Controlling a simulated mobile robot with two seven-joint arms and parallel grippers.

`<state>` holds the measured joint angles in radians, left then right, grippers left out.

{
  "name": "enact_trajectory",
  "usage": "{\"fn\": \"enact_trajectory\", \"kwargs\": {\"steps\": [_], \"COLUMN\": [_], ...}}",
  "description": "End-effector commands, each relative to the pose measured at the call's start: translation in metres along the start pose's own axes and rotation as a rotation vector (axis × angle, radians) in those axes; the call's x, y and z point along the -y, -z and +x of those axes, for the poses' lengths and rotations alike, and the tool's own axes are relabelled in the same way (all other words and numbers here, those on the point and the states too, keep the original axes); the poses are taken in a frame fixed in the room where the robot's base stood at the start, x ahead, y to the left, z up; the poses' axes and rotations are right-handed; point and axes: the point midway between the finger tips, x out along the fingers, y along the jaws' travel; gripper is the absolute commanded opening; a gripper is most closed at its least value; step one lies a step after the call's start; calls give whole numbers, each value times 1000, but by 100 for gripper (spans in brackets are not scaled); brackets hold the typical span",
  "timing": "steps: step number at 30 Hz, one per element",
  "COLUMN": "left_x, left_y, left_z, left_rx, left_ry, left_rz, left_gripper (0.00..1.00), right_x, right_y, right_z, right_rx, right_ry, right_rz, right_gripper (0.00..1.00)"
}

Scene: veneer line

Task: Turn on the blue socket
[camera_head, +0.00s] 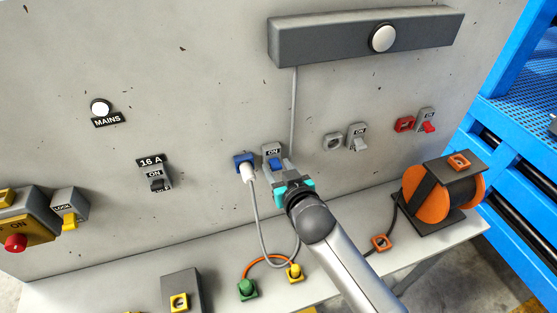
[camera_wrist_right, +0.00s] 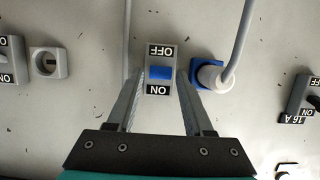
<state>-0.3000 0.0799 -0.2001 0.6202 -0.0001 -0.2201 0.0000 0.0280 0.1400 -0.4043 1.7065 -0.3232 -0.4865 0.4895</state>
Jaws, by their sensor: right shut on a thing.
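The blue socket (camera_head: 243,163) is on the grey wall panel with a white plug and cable in it; it also shows in the right wrist view (camera_wrist_right: 207,76). Just right of it in the head view is its grey switch box with a blue lever (camera_head: 274,163). In the right wrist view the blue lever (camera_wrist_right: 159,73) lies between the OFF and ON labels, upside down there; I cannot tell its setting. My right gripper (camera_head: 283,175) is at this switch, its two fingers on either side of the box, shut on it. My left gripper is not in view.
A grey socket (camera_head: 333,142) and switch, and a red socket (camera_head: 405,124) and switch, are to the right. A 16 A switch (camera_head: 157,177) is to the left. A grey bar (camera_head: 340,38) with a white lamp is above. An orange cable reel (camera_head: 437,193) stands on the shelf.

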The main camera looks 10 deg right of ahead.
Motion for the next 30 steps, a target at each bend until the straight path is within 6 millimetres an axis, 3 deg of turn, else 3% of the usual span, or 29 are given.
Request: {"fn": "enact_trajectory", "kwargs": {"steps": [4, 16, 30], "left_x": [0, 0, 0], "left_y": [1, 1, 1], "left_z": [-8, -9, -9], "left_rx": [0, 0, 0], "left_ry": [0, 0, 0], "left_rz": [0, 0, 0], "left_gripper": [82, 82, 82], "right_x": [0, 0, 0], "right_y": [7, 15, 17], "right_z": [0, 2, 2], "right_rx": [79, 305, 384], "right_ry": [1, 1, 1], "right_rz": [-2, -1, -1], "right_gripper": [0, 0, 0]}}
